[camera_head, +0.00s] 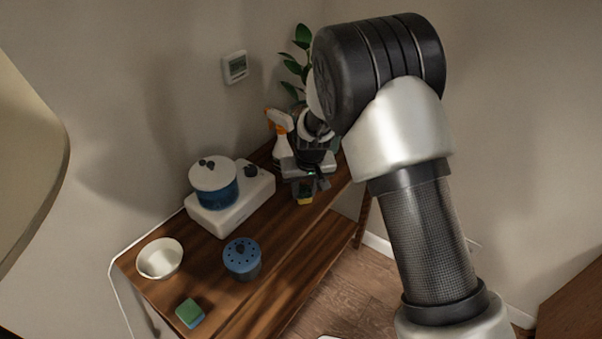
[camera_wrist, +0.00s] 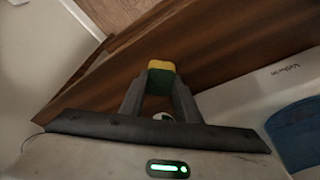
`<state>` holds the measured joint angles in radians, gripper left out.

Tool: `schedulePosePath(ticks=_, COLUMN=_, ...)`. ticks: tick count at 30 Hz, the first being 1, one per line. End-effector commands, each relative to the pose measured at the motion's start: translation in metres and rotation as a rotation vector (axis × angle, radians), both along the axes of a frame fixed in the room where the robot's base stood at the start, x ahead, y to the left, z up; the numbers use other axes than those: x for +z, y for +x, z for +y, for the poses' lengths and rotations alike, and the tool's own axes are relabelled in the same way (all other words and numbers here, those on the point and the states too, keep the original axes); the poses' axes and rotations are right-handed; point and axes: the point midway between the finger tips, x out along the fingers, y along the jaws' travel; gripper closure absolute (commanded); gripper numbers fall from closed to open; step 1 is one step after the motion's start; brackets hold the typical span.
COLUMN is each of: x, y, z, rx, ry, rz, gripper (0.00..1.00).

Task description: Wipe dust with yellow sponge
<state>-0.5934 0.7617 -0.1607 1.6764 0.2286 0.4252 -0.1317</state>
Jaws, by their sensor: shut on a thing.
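A yellow sponge with a green side (camera_wrist: 161,72) sits between the fingertips of my gripper (camera_wrist: 161,82) in the wrist view. The fingers are shut on it. In the head view my gripper (camera_head: 305,184) is over the far right part of the wooden table (camera_head: 215,268), with the yellow sponge (camera_head: 304,199) showing below it. I cannot tell whether the sponge touches the wood. No dust can be made out; my gripper and arm hide part of the far end.
A spray bottle (camera_head: 282,140) and a plant (camera_head: 299,62) stand by my gripper. A white hotplate (camera_head: 232,212) bears a blue pot (camera_head: 216,190). Nearer are a white bowl (camera_head: 160,259), a blue perforated container (camera_head: 242,258) and a green-and-blue sponge (camera_head: 189,313).

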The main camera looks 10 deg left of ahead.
Motion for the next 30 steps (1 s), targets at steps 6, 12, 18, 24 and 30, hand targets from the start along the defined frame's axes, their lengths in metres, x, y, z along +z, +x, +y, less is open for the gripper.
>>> schedulePosePath(ticks=6, x=0.029, y=0.005, z=-0.005, rx=-0.003, ry=0.002, rz=-0.006, gripper=0.88)
schedulePosePath(ticks=12, x=0.047, y=0.008, z=-0.009, rx=-0.005, ry=0.002, rz=-0.007, gripper=0.88)
schedulePosePath(ticks=18, x=0.064, y=0.010, z=-0.013, rx=-0.007, ry=0.002, rz=-0.007, gripper=0.88)
schedulePosePath(ticks=24, x=0.069, y=0.011, z=-0.015, rx=-0.006, ry=0.001, rz=-0.006, gripper=0.88)
schedulePosePath(ticks=30, x=0.069, y=0.011, z=-0.014, rx=-0.006, ry=0.001, rz=-0.006, gripper=0.88)
